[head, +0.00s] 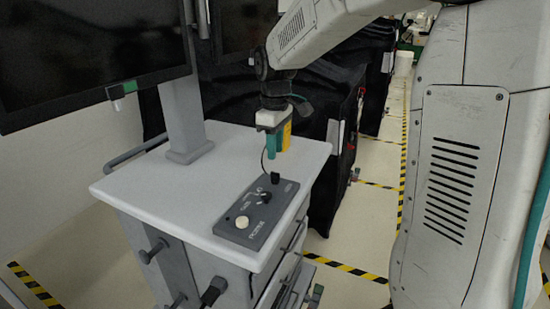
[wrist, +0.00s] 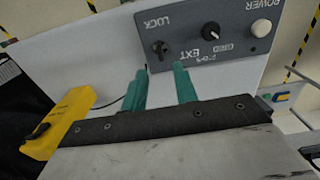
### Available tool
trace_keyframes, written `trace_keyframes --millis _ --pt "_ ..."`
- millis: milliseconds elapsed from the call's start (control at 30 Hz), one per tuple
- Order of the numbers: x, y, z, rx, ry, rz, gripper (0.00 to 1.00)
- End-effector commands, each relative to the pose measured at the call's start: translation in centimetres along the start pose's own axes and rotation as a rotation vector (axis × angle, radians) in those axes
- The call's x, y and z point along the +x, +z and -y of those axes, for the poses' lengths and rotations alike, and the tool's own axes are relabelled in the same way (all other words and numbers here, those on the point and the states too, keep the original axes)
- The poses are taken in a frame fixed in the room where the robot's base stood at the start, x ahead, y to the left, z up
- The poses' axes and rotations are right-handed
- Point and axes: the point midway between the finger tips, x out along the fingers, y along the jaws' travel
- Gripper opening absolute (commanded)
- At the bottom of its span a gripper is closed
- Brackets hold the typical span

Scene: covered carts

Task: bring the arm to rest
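My gripper (head: 273,148) hangs from my arm above the back right part of the cart's light grey top (head: 135,188). In the wrist view its two teal fingers (wrist: 160,86) stand apart with nothing between them. A yellow part sits beside the fingers. A dark grey control panel (head: 225,230) lies on the cart top, below and in front of the fingers in the head view. The panel (wrist: 190,20) has a white round knob (wrist: 260,28) and black knobs marked LOCK and EXT. The fingers look apart from the panel.
A large dark monitor (head: 80,50) on a grey post (head: 183,115) stands at the cart's left back. Black covered carts (head: 335,120) stand behind. Yellow-black tape (head: 345,267) marks the pale floor. The cart top left of the panel is clear.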

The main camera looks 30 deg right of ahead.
Motion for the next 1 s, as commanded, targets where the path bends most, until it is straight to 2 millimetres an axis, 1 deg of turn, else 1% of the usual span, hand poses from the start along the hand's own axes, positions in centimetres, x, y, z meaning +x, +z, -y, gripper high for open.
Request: trace_keyframes --millis 100,533,633,700,767,800,1000 --pt "-0.4 0.0 0.0 0.000 0.000 0.000 0.29" --pt "-0.4 0.0 0.0 0.001 0.000 0.001 0.29" --pt "-0.3 0.1 0.0 0.029 -0.002 0.002 0.29" --pt "-0.1 0.3 0.3 0.084 -0.010 0.012 0.29" --pt "0.9 1.3 1.2 0.154 -0.032 0.041 0.29" --pt "1.1 2.4 2.2 0.211 -0.041 0.056 0.29" --pt "-0.1 7.5 7.7 0.417 -0.044 0.079 0.29"
